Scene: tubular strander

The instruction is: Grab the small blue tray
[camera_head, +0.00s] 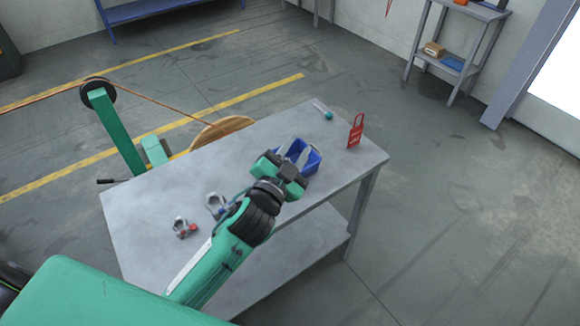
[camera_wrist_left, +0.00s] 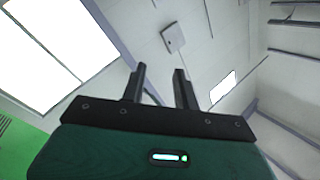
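The small blue tray (camera_head: 314,161) is near the right end of the grey table (camera_head: 150,205). My left gripper (camera_head: 299,152) overlaps it in the head view and hides much of it, including whatever is inside. In the left wrist view the two fingers of this gripper (camera_wrist_left: 160,88) stand apart with nothing between them, and the wall and ceiling show beyond. The tray does not show in that view, and I cannot tell whether the gripper touches it. My right gripper is not in view.
On the table are a red tag (camera_head: 356,132), a teal-handled tool (camera_head: 327,114) and two shackles (camera_head: 215,205) (camera_head: 182,227). A wooden reel (camera_head: 215,132) and a green stand (camera_head: 118,135) are behind the table.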

